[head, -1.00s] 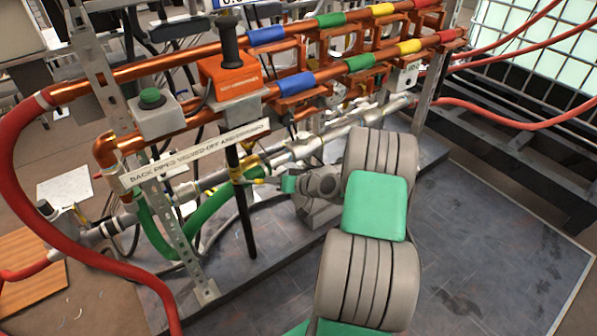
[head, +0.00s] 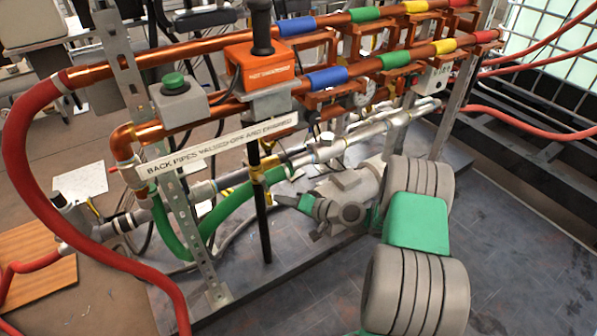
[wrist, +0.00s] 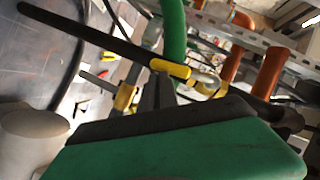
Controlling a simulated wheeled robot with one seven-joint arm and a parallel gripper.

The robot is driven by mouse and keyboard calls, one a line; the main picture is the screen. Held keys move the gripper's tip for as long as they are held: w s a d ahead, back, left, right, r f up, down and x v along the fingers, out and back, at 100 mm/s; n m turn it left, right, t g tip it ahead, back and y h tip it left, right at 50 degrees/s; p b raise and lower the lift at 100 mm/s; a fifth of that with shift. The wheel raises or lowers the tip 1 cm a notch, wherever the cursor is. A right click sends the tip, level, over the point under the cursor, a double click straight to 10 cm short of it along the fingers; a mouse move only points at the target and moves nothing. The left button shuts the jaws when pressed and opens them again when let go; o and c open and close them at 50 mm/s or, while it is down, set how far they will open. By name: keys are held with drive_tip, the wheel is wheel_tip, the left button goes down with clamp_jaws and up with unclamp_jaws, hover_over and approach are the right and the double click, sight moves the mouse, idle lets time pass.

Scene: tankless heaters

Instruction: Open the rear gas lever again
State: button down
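Yellow-marked gas fittings (head: 259,176) sit low on the pipe rack, beside the black upright post (head: 262,225). In the wrist view a yellow lever grip (wrist: 170,68) lies just beyond the fingers, with a second yellow part (wrist: 125,97) to its left. I cannot tell for sure which is the rear gas lever. My gripper (head: 280,199) is low in front of the rack, just right of the post. In the wrist view its dark fingers (wrist: 157,90) point at the yellow grip and overlap it in the picture. Contact and finger gap cannot be made out.
A green hose (head: 228,210) curves behind the post. Copper pipes with coloured bands (head: 326,78), an orange-topped box (head: 262,68) and a white label strip (head: 217,146) are above. A red hose (head: 20,150) loops at left. Dark floor tiles (head: 320,290) in front are clear.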

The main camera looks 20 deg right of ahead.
drive_tip(key=shift+s+a+f, duration=0.2)
drive_tip(key=shift+a+f, duration=0.15)
drive_tip(key=shift+a, duration=0.25)
idle(0.3)
drive_tip(key=s+d, duration=0.7)
drive_tip(key=d, duration=0.4)
drive_tip(key=shift+p, duration=0.4)
drive_tip(key=shift+r, duration=0.1)
